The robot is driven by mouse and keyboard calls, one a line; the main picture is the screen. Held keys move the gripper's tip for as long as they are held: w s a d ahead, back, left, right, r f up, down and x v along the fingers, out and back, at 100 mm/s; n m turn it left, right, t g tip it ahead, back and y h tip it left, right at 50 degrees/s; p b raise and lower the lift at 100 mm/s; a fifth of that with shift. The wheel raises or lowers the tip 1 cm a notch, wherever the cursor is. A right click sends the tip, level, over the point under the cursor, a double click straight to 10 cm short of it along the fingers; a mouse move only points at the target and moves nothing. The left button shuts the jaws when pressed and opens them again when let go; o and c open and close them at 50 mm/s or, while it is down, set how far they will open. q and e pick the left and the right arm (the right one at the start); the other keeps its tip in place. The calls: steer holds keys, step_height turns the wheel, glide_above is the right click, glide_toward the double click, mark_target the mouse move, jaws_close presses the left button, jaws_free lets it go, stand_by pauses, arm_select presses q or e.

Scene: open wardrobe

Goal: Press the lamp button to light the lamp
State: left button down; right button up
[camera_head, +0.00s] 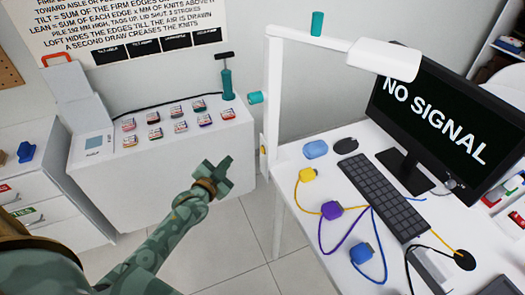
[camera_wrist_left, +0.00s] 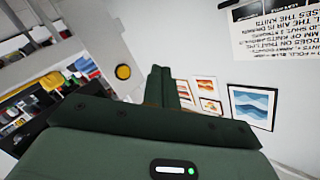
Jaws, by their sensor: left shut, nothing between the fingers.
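The white lamp (camera_head: 385,58) stands at the left edge of the desk on a tall post with a long arm. A small yellow button (camera_head: 263,150) shows on the lower part of its post; a round yellow button also shows in the left wrist view (camera_wrist_left: 123,72), left of the fingers. My left gripper (camera_head: 222,167) is shut and empty, left of the post and apart from the button. Its closed fingers show in the left wrist view (camera_wrist_left: 160,84). The lamp head shows no clear glow. My right gripper is not in view.
The white desk (camera_head: 290,165) holds a keyboard (camera_head: 385,195), a monitor (camera_head: 440,110), a mouse (camera_head: 345,145) and coloured plugs with cables. A white cabinet (camera_head: 180,165) with several small packs and a green pump (camera_head: 226,80) stands behind my left arm. Floor shows between cabinet and desk.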

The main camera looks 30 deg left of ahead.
mark_target(263, 150)
arm_select(q)
steer(key=w+d+b, duration=0.2)
steer(key=w+d, duration=0.3)
steer(key=w, duration=0.1)
steer(key=shift+w+d, duration=0.15)
steer(key=shift+w, duration=0.1)
steer(key=shift+w+d, duration=0.1)
stand_by(2.0)
steer(key=shift+w+d, duration=0.2)
steer(key=shift+w+d, duration=0.25)
steer(key=shift+w, duration=0.05)
stand_by(0.7)
steer(key=shift+s+a, duration=0.1)
stand_by(0.3)
steer(key=shift+s+a+p, duration=0.3)
steer(key=shift+s+a, duration=0.15)
steer(key=shift+s, duration=0.1)
